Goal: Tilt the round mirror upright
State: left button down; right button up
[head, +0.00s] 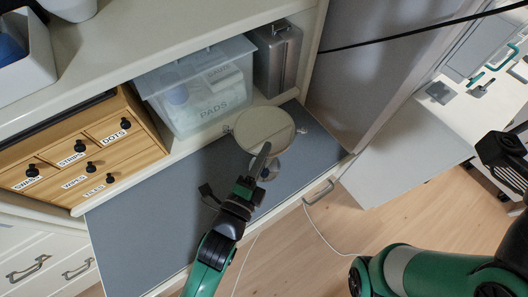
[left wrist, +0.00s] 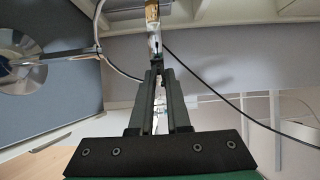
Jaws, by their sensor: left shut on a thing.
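The round mirror (head: 262,125) stands on the grey fold-down shelf, its disc tipped back so the face points largely up. Pivot knobs show at its left and right sides. Its round base (head: 266,171) shows below the disc. My left gripper (head: 262,152) reaches in from the near side and is shut on the mirror's near rim. In the left wrist view the mirror (left wrist: 153,28) shows almost edge-on between the fingertips (left wrist: 156,75), with the curved yoke to its left. The base (left wrist: 22,62) is at far left. My right arm shows at lower right; its gripper is out of view.
Behind the mirror are a clear bin (head: 200,92) labelled PADS and a grey metal case (head: 277,58). A wooden drawer unit (head: 82,155) stands left. The grey shelf (head: 150,225) is mostly bare at left. A small dark object (head: 209,193) is beside my left gripper.

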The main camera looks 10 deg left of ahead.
pick_arm(q)
jog(key=shift+f, duration=0.1)
jog(key=f+m+t+h+b, duration=0.1)
jog(key=t+b, duration=0.1)
jog(key=b, duration=0.3)
jog(key=w+f+m+t+h+b, duration=0.1)
jog(key=b, duration=0.3)
jog(key=f+m+t+h+b, duration=0.1)
jog(key=f+t+b, duration=0.1)
jog(key=b, duration=0.3)
jog(key=shift+w+a+m+t+h+b, duration=0.1)
jog(key=shift+w+m+t+h+b, duration=0.05)
jog(key=shift+m+t+h+b, duration=0.2)
